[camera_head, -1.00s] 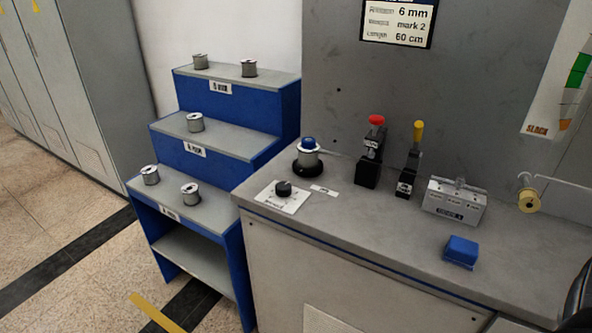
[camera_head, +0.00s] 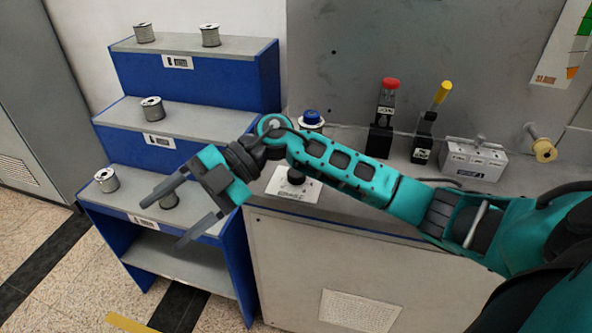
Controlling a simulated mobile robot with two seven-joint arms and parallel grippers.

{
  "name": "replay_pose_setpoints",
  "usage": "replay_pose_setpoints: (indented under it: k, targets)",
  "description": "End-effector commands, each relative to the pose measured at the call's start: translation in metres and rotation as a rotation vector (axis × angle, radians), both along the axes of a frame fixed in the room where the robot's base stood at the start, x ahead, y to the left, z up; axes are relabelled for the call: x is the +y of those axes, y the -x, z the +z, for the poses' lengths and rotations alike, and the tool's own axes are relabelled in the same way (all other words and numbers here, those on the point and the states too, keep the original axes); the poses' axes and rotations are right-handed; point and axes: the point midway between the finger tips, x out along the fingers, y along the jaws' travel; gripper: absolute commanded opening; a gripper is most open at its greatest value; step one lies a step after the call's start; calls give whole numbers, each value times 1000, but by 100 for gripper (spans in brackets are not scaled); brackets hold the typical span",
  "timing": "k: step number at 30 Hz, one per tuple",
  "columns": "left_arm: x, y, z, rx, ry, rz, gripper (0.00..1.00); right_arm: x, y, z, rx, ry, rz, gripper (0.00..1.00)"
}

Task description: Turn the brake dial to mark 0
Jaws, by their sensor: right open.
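The brake dial (camera_head: 295,178) is a small black knob on a white plate (camera_head: 306,191) on the grey bench top. My right arm passes across the view just above and in front of it, hiding part of the plate; the mark the dial points to is too small to read. My right gripper (camera_head: 162,220) is open and empty, left of the dial, in front of the lowest step of the blue shelf. My left gripper is not in view.
A blue-capped spindle (camera_head: 312,119) stands behind the dial. A red-knobbed lever (camera_head: 385,118), a yellow-knobbed lever (camera_head: 432,122) and a grey block (camera_head: 474,160) stand to the right. The stepped blue shelf (camera_head: 200,90) with several spools is at left.

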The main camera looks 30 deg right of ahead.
Motion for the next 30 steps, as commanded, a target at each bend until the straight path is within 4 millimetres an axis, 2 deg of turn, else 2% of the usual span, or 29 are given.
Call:
replay_pose_setpoints:
  k: [1,5,9,12,15,18,21,26,30]
  targets:
    - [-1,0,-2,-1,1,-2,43,-20,-10,-3,-9,163,21,67]
    - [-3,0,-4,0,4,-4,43,-87,-33,-8,42,583,-25,67]
    - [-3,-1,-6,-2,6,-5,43,-166,-53,12,124,953,-203,67]
    - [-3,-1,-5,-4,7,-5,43,-210,-60,31,182,1126,-339,67]
    - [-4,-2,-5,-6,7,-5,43,-237,-61,46,224,1227,-439,67]
    - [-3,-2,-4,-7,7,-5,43,-250,-60,52,247,1272,-490,67]
    - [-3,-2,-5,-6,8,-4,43,-253,-60,45,255,1284,-502,67]
    - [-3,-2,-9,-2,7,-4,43,-252,-59,17,256,1282,-496,67]
    - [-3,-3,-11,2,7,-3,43,-252,-59,-14,255,1281,-496,67]
